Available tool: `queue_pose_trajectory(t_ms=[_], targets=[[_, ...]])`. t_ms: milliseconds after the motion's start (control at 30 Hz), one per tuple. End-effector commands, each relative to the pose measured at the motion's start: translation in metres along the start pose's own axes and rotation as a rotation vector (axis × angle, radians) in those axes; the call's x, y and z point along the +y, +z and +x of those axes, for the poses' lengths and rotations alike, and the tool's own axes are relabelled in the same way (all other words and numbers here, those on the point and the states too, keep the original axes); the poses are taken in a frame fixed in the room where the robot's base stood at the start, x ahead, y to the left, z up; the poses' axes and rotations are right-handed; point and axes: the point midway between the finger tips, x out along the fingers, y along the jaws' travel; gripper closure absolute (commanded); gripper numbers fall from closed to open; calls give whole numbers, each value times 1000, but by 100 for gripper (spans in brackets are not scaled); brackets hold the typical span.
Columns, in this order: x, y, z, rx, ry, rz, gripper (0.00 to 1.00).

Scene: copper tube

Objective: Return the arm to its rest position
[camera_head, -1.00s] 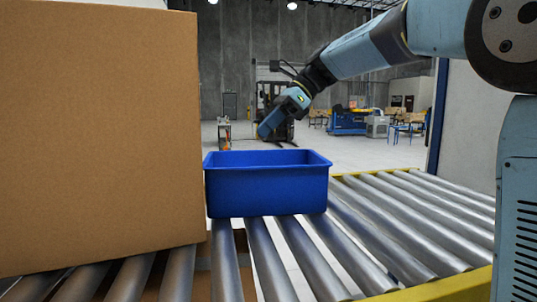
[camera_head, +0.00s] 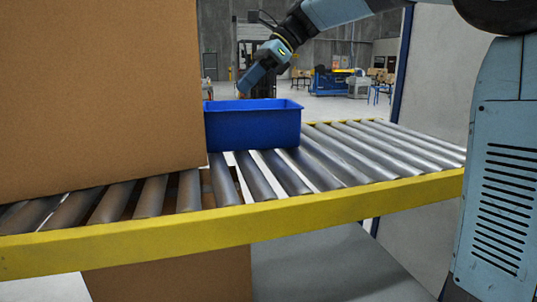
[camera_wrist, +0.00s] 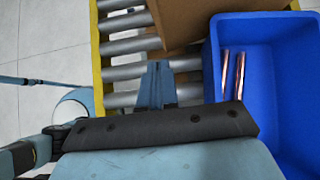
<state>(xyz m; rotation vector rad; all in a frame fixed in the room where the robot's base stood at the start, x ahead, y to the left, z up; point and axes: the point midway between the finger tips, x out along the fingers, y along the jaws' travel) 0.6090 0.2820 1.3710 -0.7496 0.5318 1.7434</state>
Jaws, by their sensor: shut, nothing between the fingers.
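My gripper (camera_head: 250,84) hangs in the air above the blue bin, its fingers pointing down and to the left in the head view. In the wrist view my gripper (camera_wrist: 157,84) shows shut and empty, over the rollers just left of the bin. The blue bin (camera_head: 255,125) stands on the roller conveyor. In the wrist view the bin (camera_wrist: 285,120) shows its inside, where copper tubes (camera_wrist: 238,75) lie side by side. The head view does not show the inside of the bin.
A large cardboard box (camera_head: 100,95) stands on the conveyor (camera_head: 270,205) left of the bin. The conveyor's yellow rail (camera_head: 330,205) runs across in front. Another cardboard box (camera_head: 175,277) is under it. Rollers to the right of the bin are bare.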

Motion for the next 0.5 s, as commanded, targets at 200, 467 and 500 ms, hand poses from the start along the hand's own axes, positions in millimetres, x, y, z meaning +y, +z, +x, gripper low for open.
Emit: queue_pose_trajectory(t_ms=[200,467,500], targets=[[20,-18,-5,70,-47,-88,100],[49,-47,-11,184,-100,-228,100],[55,-54,-12,208,-109,-256,100]])
